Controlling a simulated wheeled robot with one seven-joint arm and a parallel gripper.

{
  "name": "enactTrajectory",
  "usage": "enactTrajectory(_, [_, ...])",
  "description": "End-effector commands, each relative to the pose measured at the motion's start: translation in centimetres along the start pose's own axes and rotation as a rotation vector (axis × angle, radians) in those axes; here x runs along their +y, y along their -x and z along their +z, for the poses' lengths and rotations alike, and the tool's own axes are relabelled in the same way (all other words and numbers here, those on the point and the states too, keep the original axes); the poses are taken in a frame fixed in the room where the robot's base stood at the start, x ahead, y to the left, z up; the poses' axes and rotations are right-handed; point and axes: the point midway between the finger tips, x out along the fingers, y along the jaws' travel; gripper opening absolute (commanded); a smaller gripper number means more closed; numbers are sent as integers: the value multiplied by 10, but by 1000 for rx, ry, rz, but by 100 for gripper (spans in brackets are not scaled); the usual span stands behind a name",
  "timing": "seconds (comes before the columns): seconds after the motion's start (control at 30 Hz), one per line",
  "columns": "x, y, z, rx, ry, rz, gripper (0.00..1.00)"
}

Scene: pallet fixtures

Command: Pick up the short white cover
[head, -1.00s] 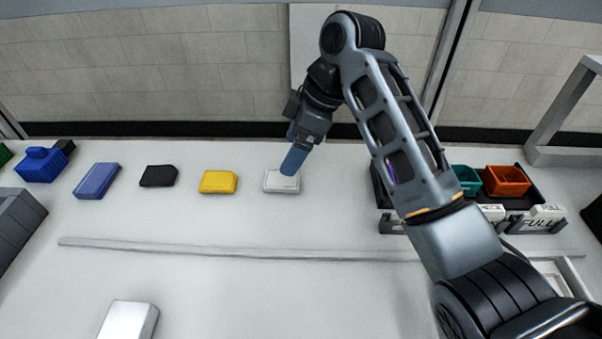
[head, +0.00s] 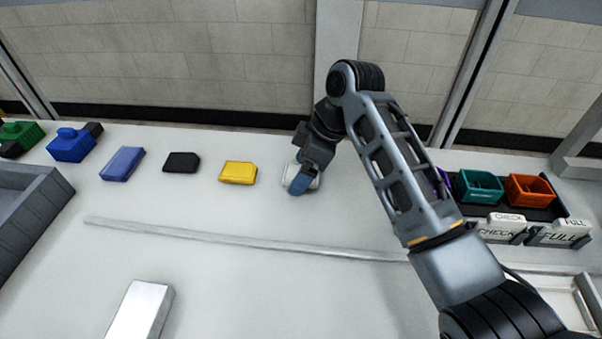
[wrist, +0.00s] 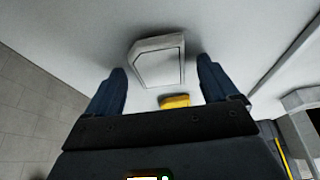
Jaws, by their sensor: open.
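The short white cover (head: 313,181) lies flat on the table in the head view, at the right end of a row of covers. My gripper (head: 298,188) is over it and hides part of it. In the wrist view the white cover (wrist: 158,62) lies ahead of my gripper (wrist: 160,85), between the lines of the two blue fingers. The fingers are apart and nothing is held. I cannot tell the exact height of the fingertips above the cover.
A yellow cover (head: 238,172), a black cover (head: 181,162) and a blue cover (head: 122,163) lie to the left. A long rail (head: 240,242) crosses the table in front. A dark tray (head: 548,212) with teal and orange bins stands right. A white block (head: 140,310) lies near the front.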

Motion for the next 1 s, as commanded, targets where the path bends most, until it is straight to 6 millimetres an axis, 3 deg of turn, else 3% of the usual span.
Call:
enactTrajectory(0.07, [0,0,0,0,0,0,82])
enactTrajectory(0.63, [0,0,0,0,0,0,28])
enactTrajectory(1.0, [0,5,-2,1,1,1,27])
